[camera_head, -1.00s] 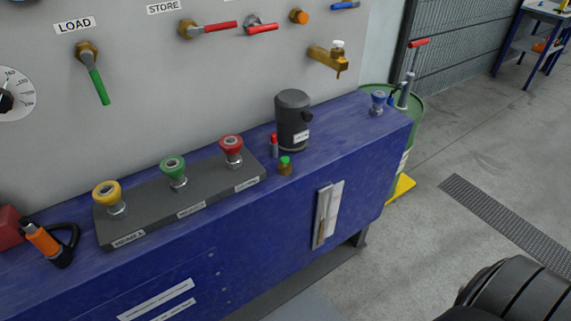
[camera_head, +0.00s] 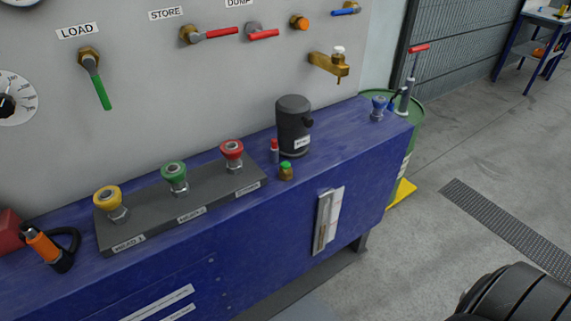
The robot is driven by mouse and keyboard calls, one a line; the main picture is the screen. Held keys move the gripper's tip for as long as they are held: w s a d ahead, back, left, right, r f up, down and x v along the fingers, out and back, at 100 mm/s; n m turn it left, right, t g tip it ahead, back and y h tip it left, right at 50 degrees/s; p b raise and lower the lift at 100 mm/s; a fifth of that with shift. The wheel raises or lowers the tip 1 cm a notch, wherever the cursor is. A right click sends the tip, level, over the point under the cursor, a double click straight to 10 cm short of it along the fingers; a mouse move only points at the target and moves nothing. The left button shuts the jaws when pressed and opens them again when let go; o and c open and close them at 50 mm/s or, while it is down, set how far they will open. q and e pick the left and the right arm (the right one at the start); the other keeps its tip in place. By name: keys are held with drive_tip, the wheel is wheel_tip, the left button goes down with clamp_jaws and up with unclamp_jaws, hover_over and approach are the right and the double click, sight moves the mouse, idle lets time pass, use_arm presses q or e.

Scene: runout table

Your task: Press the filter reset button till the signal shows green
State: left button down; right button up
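A black canister (camera_head: 293,118) with a small white label and a stub on its right side stands on the blue bench, and its label is too small to read. A small red-topped cylinder (camera_head: 274,150) stands at its left. A small brass piece with a green top (camera_head: 286,170) stands in front of it. I cannot tell for certain which of these is the filter reset button or the signal.
A grey block on the blue bench (camera_head: 270,225) carries yellow (camera_head: 107,199), green (camera_head: 174,174) and red (camera_head: 232,150) couplings. A blue coupling (camera_head: 379,105) stands at the right end. A brass tap (camera_head: 328,64) juts from the wall above. A green drum (camera_head: 413,120) stands behind the bench's right end.

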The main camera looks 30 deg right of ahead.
clamp_jaws()
idle(1.7)
